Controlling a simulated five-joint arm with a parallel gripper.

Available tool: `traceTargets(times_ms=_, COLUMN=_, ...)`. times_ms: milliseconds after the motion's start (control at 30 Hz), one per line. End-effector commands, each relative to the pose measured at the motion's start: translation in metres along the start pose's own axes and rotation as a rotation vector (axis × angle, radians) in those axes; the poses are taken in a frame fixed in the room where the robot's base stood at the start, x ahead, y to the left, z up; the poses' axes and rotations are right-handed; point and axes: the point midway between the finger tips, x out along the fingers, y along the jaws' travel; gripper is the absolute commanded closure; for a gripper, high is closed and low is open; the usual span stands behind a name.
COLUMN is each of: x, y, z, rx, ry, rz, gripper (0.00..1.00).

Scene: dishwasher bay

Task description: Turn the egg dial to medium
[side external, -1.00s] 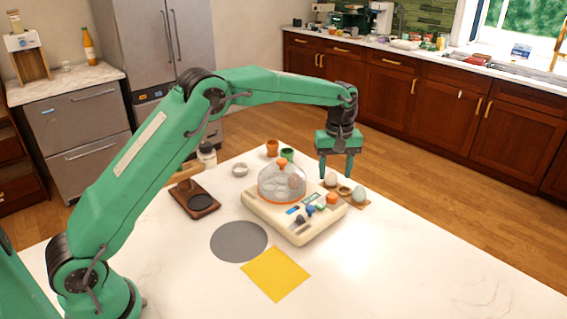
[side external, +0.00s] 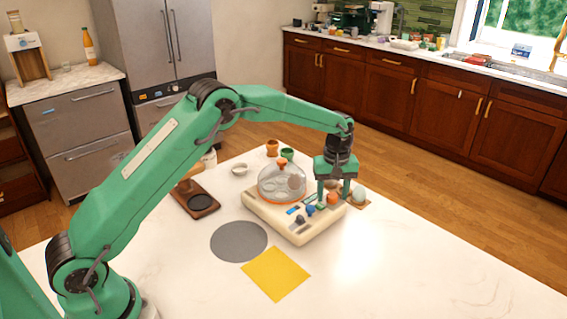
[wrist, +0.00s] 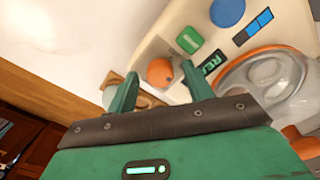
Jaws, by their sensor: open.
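The cream egg cooker (side external: 272,222) stands on the white table with a clear dome (side external: 280,184) on its left part. An orange dial (side external: 332,198) is near its right end and also shows in the wrist view (wrist: 160,72). I cannot read the dial's setting. My gripper (side external: 333,200) points down over the dial. In the wrist view my gripper (wrist: 161,73) is open, with its fingertips on either side of the dial. I cannot tell whether either finger touches it.
A blue knob (wrist: 227,12) and a green button (wrist: 189,40) are close to the dial. An egg (side external: 359,192) sits in a holder just right of the cooker. A grey disc (side external: 238,242) and yellow square (side external: 276,274) lie flat in front. The table's right front is clear.

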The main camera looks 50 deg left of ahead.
Motion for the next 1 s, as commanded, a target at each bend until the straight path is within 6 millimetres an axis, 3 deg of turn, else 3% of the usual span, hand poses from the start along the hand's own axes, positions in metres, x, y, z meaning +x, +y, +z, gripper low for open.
traceTargets(times_ms=67, x=-0.0001, y=-0.0001, z=0.0, rx=0.0, ry=0.0, rz=0.0, gripper=0.49)
traceTargets(times_ms=300, x=-0.0004, y=-0.0001, z=0.0001, rx=0.0, ry=0.0, rz=0.0, gripper=0.93)
traceTargets(times_ms=667, x=-0.0007, y=-0.0002, z=0.0, rx=0.034, ry=-0.001, rz=-0.001, gripper=0.93)
traceTargets(times_ms=1000, x=-0.0012, y=-0.0001, z=-0.0003, rx=0.211, ry=-0.001, rz=-0.001, gripper=0.93)
